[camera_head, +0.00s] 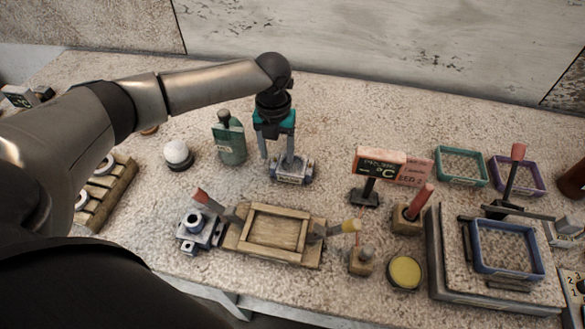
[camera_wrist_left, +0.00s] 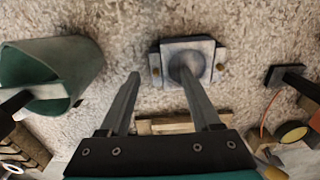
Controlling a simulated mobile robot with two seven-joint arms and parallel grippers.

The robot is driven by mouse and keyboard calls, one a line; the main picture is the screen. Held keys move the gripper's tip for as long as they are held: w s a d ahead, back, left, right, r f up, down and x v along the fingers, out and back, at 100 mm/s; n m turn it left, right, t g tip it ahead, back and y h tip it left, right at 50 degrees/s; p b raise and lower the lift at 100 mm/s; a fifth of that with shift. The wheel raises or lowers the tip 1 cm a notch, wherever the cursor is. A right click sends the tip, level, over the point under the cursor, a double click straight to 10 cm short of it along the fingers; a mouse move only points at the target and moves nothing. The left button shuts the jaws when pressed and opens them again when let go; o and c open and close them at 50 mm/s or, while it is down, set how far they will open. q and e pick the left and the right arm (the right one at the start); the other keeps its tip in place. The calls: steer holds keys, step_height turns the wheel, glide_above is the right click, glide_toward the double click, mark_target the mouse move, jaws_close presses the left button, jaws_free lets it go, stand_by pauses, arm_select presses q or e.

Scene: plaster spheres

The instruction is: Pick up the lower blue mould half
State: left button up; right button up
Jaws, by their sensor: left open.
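A grey-blue mould half (camera_head: 293,172) sits on the speckled worktop below my left gripper (camera_head: 276,156). My right gripper is out of view.
A green jug (camera_head: 231,143) stands close left of the gripper, beside a white sphere on a dark base (camera_head: 178,155). A wooden tray (camera_head: 247,242) and a grey-blue block with a ring (camera_head: 194,228) lie in front. A temperature sign (camera_head: 379,164) stands to the right.

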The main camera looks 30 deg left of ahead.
mark_target(292, 166)
arm_select(q)
steer(key=shift+f, duration=1.4)
jaws_close()
steer(key=shift+r, duration=0.1)
